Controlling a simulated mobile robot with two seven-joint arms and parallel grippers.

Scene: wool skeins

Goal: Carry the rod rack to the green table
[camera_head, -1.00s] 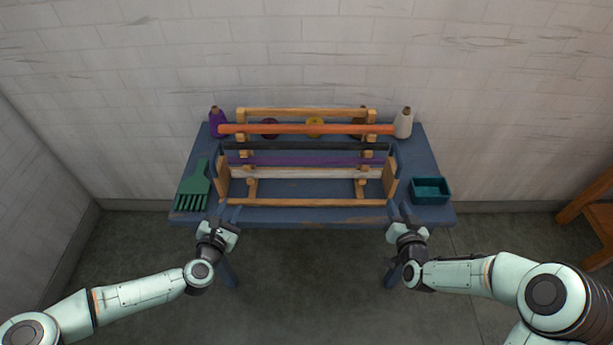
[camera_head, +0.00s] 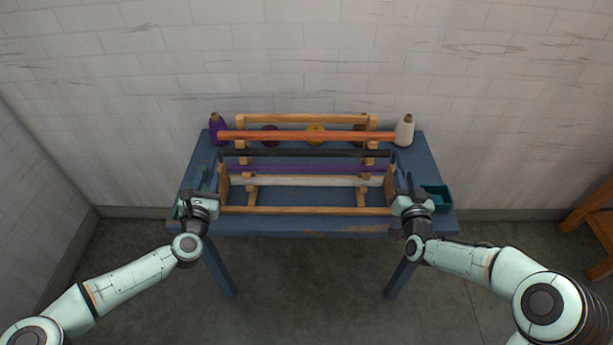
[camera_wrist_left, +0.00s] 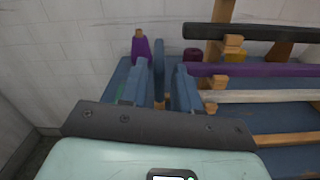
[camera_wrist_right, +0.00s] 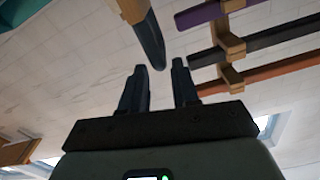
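The rod rack (camera_head: 310,210) is a wooden frame on the blue table, carrying an orange rod (camera_head: 310,136), a black rod (camera_head: 300,153), a purple rod (camera_head: 310,169) and a white rod (camera_head: 310,181). My left gripper (camera_head: 208,182) is at its left end, with open fingers. In the left wrist view, an upright blue end piece (camera_wrist_left: 159,62) appears between the fingers. My right gripper (camera_head: 402,184) is at the right end, also open. In the right wrist view, a dark end piece (camera_wrist_right: 151,42) lies ahead of the gap between the fingers. No green table shows.
The blue table (camera_head: 330,226) stands against a white brick wall. A purple cone (camera_head: 217,132) and a white cone (camera_head: 404,132) stand at its back corners. A teal box (camera_head: 438,195) is beside my right gripper. A wooden piece of furniture (camera_head: 590,220) is at the far right.

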